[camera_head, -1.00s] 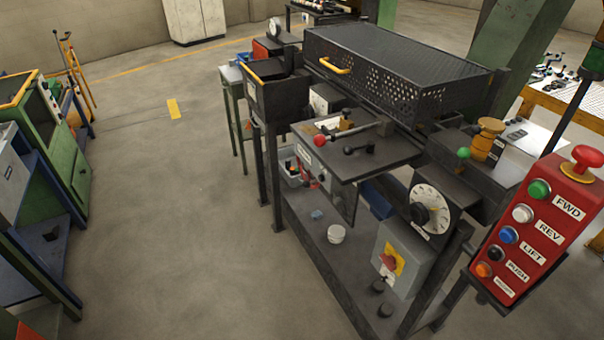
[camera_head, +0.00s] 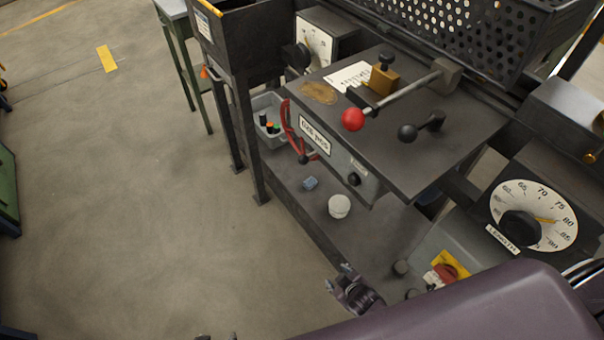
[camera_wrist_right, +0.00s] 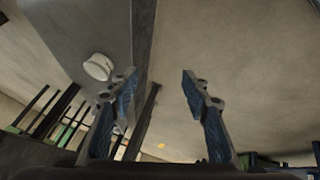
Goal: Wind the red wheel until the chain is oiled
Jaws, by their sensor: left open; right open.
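The red wheel (camera_head: 290,128) is on the front face of the dark machine box, left of its label plate. I see it nearly edge-on, with a dark knob at its lower rim. I cannot make out a chain. My right gripper (camera_head: 350,284) is open and empty, low in front of the lower shelf, below and right of the wheel and apart from it. Its open fingers also show in the right wrist view (camera_wrist_right: 158,76). My left gripper (camera_head: 217,338) barely shows at the bottom edge, with only its tips visible.
A grey bin (camera_head: 267,112) sits behind the wheel. A white pot (camera_head: 339,206) and a blue piece (camera_head: 310,183) lie on the lower shelf.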

